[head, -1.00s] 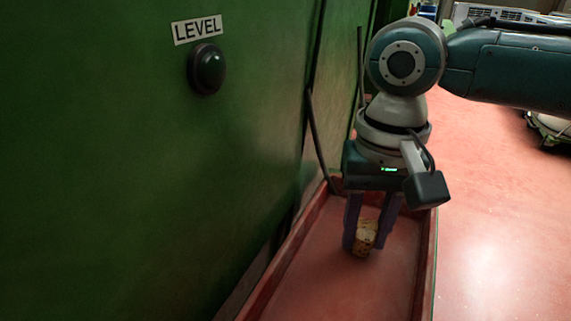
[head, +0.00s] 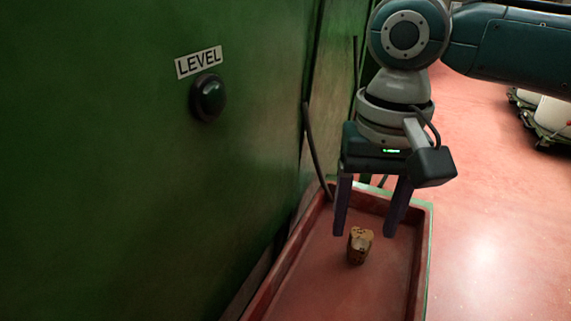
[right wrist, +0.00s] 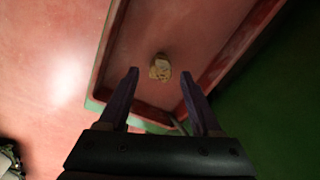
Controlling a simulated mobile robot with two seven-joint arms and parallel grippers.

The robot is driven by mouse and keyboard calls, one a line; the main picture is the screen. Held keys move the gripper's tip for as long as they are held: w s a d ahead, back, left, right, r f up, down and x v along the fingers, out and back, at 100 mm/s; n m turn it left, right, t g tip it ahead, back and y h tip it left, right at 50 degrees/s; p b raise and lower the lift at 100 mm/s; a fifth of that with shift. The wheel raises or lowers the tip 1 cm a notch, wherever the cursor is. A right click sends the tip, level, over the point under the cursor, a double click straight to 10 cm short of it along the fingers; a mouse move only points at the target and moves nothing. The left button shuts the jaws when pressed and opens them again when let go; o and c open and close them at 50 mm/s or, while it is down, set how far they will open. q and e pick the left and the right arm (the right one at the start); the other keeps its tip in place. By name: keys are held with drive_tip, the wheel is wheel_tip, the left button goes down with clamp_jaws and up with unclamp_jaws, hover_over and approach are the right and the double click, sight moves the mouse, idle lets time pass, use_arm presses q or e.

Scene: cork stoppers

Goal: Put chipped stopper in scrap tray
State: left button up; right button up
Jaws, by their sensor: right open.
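The stopper (head: 360,246) is a small tan cork with a pale patch and dark marks. It stands in the red tray (head: 318,290), near its far end, and shows in the right wrist view (right wrist: 160,68) too. My right gripper (head: 364,222) is open and empty, with its fingers apart above the stopper. In the right wrist view its fingertips (right wrist: 160,72) are on either side of the stopper, clear of it. My left gripper is not in view.
A green wall (head: 110,170) runs along the tray's left side. It carries a dark round button (head: 208,97) under a LEVEL sign (head: 199,62). Open red floor (head: 500,230) lies to the right. A wheeled object (head: 549,118) stands at the far right.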

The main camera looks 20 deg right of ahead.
sight(362, 234)
wheel_tip(362, 234, up, 8)
drive_tip(key=p, duration=0.3)
drive_tip(key=s+a+f+n+t+y, duration=0.1)
drive_tip(key=s+a+f+n, duration=0.2)
drive_tip(key=s+a, duration=0.2)
drive_tip(key=s+a+f+n+t+y, duration=0.1)
drive_tip(key=s+a+f+n+y, duration=0.15)
drive_tip(key=s+a+n, duration=0.2)
drive_tip(key=s+d+t+h, duration=0.1)
drive_tip(key=s+d+h, duration=0.2)
drive_tip(key=s+d, duration=0.3)
drive_tip(key=shift+s+t, duration=0.3)
